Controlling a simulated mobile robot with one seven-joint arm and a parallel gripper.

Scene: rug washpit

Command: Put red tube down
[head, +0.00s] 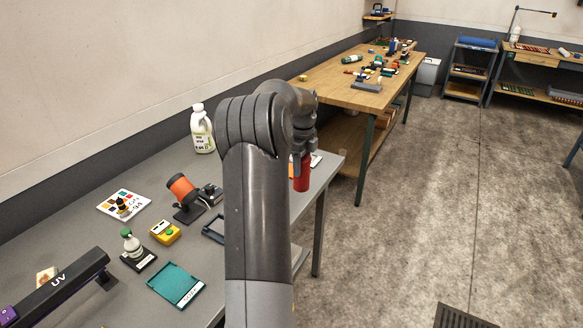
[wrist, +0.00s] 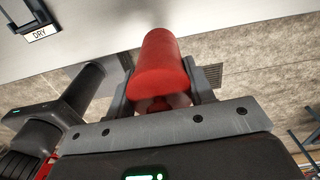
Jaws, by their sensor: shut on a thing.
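The red tube (head: 301,172) hangs below my gripper (head: 302,153) in the head view, close to the right edge of the grey table. In the wrist view the red tube (wrist: 161,68) sits between the two fingers of my gripper (wrist: 160,85), which is shut on it. I cannot tell from these frames whether the tube's lower end touches anything. My arm hides part of the table behind it.
The grey table (head: 70,215) holds a white bottle (head: 202,130), an orange cylinder on a stand (head: 184,193), a yellow box (head: 165,233), a teal tray (head: 176,284) and a black UV bar (head: 55,290). A tray marked DRY (wrist: 28,18) shows in the wrist view. A wooden workbench (head: 345,85) stands beyond.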

